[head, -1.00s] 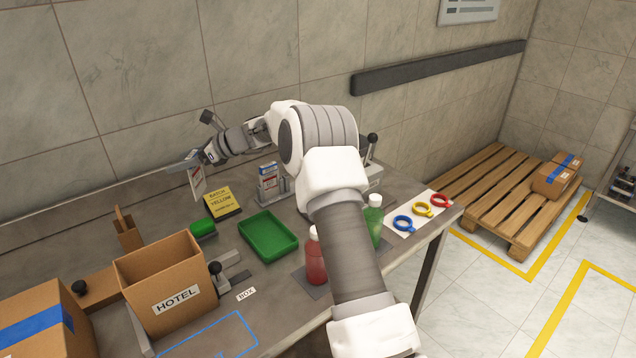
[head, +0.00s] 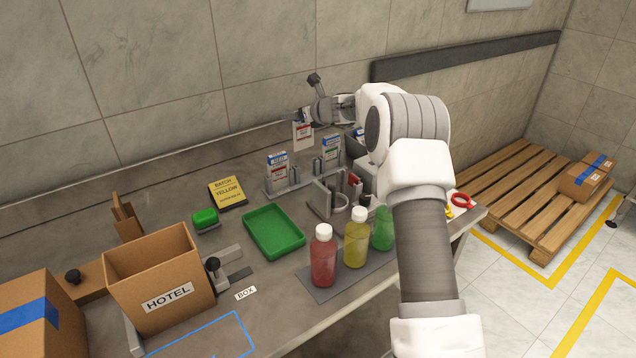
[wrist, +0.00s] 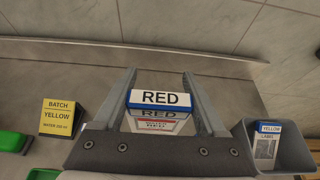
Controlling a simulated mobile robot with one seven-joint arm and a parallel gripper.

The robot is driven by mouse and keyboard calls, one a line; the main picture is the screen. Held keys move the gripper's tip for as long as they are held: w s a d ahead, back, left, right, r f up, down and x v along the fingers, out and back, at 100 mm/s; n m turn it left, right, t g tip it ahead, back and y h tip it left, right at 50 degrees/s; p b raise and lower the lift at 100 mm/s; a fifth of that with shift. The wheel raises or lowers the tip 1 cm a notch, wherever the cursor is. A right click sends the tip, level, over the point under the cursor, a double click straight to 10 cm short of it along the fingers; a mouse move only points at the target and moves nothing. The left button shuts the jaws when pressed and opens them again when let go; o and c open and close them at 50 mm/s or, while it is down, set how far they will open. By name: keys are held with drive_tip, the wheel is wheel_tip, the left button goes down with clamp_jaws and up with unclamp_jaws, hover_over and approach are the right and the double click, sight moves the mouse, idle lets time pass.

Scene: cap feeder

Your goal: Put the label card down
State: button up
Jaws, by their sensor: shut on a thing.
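My gripper (head: 303,116) is shut on a white label card (head: 303,136), which hangs in the air near the back wall, above the rear of the bench. In the wrist view the card (wrist: 160,98) sits between the two fingers and reads "RED". In the wrist view the bin (wrist: 240,140) holds a yellow label card (wrist: 266,145).
A yellow batch sign (head: 227,192) stands left of the rack.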

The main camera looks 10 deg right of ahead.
sight(305, 146)
drive_tip(key=f+b, duration=0.1)
drive_tip(key=f, duration=0.2)
drive_tip(key=f+b, duration=0.1)
drive_tip(key=f, duration=0.3)
drive_tip(key=f+b, duration=0.2)
drive_tip(key=f, duration=0.1)
drive_tip(key=shift+w+d+f, duration=0.1)
drive_tip(key=shift+d+f, duration=0.2)
drive_tip(key=shift+f, duration=0.1)
drive_tip(key=shift+f+b, duration=0.2)
drive_tip(key=shift+b, duration=0.1)
drive_tip(key=o, duration=1.4)
drive_tip(key=shift+r, duration=0.1)
